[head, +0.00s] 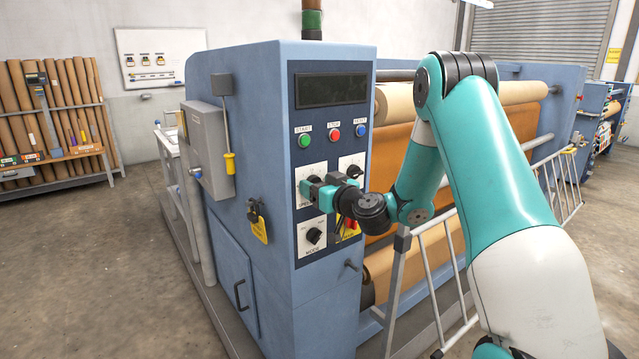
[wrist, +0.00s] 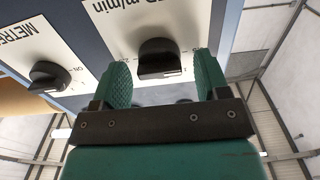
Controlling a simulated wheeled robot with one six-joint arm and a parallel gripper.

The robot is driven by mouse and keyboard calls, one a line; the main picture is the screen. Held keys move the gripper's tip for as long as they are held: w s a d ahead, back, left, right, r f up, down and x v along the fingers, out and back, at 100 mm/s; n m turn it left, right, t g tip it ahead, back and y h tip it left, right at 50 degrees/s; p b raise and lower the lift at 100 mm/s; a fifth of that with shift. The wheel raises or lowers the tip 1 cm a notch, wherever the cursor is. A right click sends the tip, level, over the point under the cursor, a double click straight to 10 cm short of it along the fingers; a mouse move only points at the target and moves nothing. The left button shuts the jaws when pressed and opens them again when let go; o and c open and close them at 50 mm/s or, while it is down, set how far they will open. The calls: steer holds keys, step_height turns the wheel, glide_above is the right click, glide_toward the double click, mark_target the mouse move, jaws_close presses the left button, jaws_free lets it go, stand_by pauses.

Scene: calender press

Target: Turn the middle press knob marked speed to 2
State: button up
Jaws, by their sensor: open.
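The speed knob is a black knob (wrist: 158,55) on a white plate with "m/min" lettering, seen upside down in the wrist view. My gripper (wrist: 162,75) is open, with one green finger on each side of the knob. Whether the fingers touch it cannot be told. The numbers around the knob are mostly hidden by the fingers, and its setting cannot be read. In the head view my gripper (head: 309,189) is against the blue press's control panel and mostly covers this knob and its plate.
A second black knob (wrist: 48,76) marked METRES sits beside it. The MODE knob (head: 314,236) is below. Start, stop and reset buttons (head: 334,134) and a dark display (head: 330,90) are above. A grey guard rail (head: 440,245) stands right of the panel, near my arm.

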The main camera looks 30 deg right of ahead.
steer(key=c, duration=0.9)
steer(key=shift+c, duration=0.2)
steer(key=shift+m, duration=0.4)
steer(key=shift+d+f+m+p, duration=0.1)
steer(key=shift+m+p, duration=0.3)
steer(key=shift+m, duration=3.9)
steer(key=shift+d+f+m+p, duration=0.15)
steer(key=shift+m+p, duration=0.2)
steer(key=shift+m, duration=3.95)
steer(key=shift+f+m+p, duration=0.1)
steer(key=shift+m+p, duration=0.3)
steer(key=shift+m, duration=3.9)
